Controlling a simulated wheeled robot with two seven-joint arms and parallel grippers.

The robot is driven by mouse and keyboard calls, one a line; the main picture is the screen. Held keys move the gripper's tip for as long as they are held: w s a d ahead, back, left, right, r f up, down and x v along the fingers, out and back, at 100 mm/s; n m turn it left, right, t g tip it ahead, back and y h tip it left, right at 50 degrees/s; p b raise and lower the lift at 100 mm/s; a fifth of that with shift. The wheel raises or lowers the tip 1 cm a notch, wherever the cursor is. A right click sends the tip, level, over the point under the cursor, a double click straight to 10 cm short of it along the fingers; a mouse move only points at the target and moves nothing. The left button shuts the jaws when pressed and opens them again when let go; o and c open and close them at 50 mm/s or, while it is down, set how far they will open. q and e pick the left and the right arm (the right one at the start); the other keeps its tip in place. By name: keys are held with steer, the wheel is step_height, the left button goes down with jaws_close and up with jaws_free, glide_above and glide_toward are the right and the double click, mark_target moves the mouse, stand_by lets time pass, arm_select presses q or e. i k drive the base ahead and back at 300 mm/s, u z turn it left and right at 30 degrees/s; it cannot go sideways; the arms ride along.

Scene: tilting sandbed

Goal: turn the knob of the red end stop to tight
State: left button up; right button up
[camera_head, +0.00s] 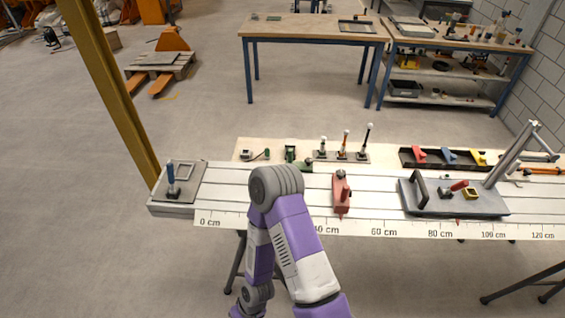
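The red end stop (341,198) stands on the pale slotted bench (380,199), a little right of the 40 cm mark on the scale. A small dark knob (341,174) sits at its far end. Whether the knob is tight or loose cannot be told at this size. One of my purple and white arms rises from the bottom, with its grey joint left of the end stop and apart from it in the picture. Neither gripper shows in the view.
A grey plate with a handle (420,191) and red-handled clamp stands right of the stop. A plate with a blue-handled clamp (171,178) lies at the left end. Behind are upright tools (345,144) and a dark tray (405,158) of coloured pieces. The bench between is mostly clear.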

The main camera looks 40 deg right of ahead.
mark_target(341, 174)
steer(key=u, duration=1.3)
steer(key=k, duration=1.15)
steer(key=z, duration=1.75)
